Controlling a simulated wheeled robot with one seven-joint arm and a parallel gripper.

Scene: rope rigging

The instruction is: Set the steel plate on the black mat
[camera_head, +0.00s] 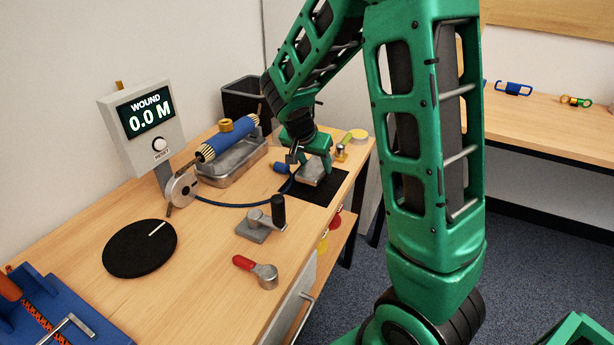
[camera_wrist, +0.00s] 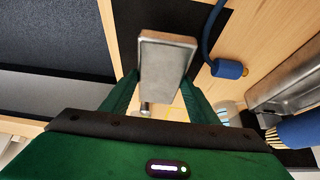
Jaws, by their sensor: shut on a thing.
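The steel plate (camera_head: 312,172) is a grey metal slab. My gripper (camera_head: 308,158) is shut on it, with the fingers pointing down over the far right part of the bench. The plate is over the black mat (camera_head: 325,192), whose near and right parts show bare. I cannot tell whether the plate touches the mat or hangs just above it. In the wrist view the plate (camera_wrist: 165,62) sits between the green fingers, with the black mat (camera_wrist: 200,16) partly hidden behind it.
A blue hose (camera_head: 235,206) with a blue end fitting (camera_head: 282,168) lies left of the mat. A metal tray (camera_head: 232,168) under a blue roller stands further left. A black-handled clamp (camera_head: 264,222) and red-handled lever (camera_head: 258,270) are nearer. The bench edge lies right of the mat.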

